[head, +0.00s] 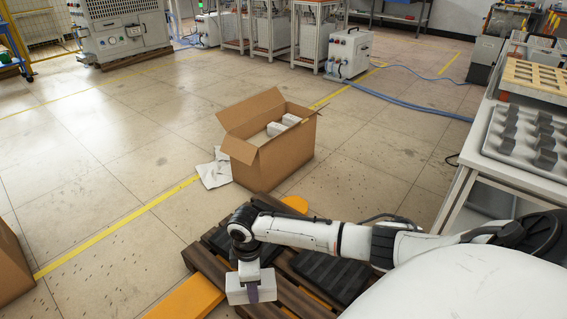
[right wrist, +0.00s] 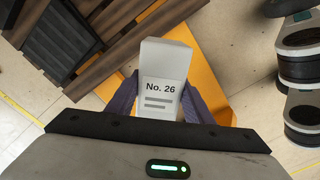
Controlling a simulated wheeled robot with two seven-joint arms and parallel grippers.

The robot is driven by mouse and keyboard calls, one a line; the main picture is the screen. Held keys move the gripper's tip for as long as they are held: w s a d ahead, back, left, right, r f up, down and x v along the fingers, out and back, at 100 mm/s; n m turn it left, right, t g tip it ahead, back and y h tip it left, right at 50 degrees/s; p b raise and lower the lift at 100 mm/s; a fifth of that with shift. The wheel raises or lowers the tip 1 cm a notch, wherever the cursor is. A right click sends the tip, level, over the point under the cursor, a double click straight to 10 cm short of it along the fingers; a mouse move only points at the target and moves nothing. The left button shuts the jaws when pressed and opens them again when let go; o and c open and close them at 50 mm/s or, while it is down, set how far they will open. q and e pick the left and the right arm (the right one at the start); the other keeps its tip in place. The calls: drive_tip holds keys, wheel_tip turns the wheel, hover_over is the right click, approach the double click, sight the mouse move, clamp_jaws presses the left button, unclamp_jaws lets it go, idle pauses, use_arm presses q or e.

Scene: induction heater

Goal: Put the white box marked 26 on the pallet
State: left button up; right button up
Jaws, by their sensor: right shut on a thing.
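The white box (right wrist: 165,65) shows a label reading "No. 26" in the right wrist view. It also shows in the head view (head: 238,289). My right gripper (right wrist: 165,105) is shut on the box, one finger on each side of it. The pallet also shows in the right wrist view (right wrist: 118,45), at the upper left beside the box. My left gripper is not in view.
Black ribbed pieces (head: 330,277) lie on the pallet. An orange pallet-truck fork (head: 188,300) lies at its left. An open cardboard box (head: 275,160) with white boxes inside stands beyond it. A table with a grey tray (head: 518,150) is at the right. Open floor lies left.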

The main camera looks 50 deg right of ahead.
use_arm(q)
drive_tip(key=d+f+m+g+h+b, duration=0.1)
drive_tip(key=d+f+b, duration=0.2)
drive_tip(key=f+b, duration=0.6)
use_arm(e)
drive_tip(key=d+f+n+b, duration=0.1)
drive_tip(key=d+f+n, duration=0.2)
drive_tip(key=f, duration=0.5)
drive_tip(key=d+f+n+b, duration=0.1)
drive_tip(key=d+f+n, duration=0.2)
drive_tip(key=f, duration=0.6)
drive_tip(key=d+f+n+b, duration=0.2)
drive_tip(key=d+f, duration=0.4)
drive_tip(key=f, duration=0.3)
drive_tip(key=shift+d+n, duration=0.1)
drive_tip(key=shift+n, duration=0.3)
drive_tip(key=shift+s+f, duration=0.1)
drive_tip(key=shift+f, duration=0.15)
wheel_tip(320, 180, down, 4)
drive_tip(key=b, duration=0.3)
drive_tip(key=shift+r, duration=0.15)
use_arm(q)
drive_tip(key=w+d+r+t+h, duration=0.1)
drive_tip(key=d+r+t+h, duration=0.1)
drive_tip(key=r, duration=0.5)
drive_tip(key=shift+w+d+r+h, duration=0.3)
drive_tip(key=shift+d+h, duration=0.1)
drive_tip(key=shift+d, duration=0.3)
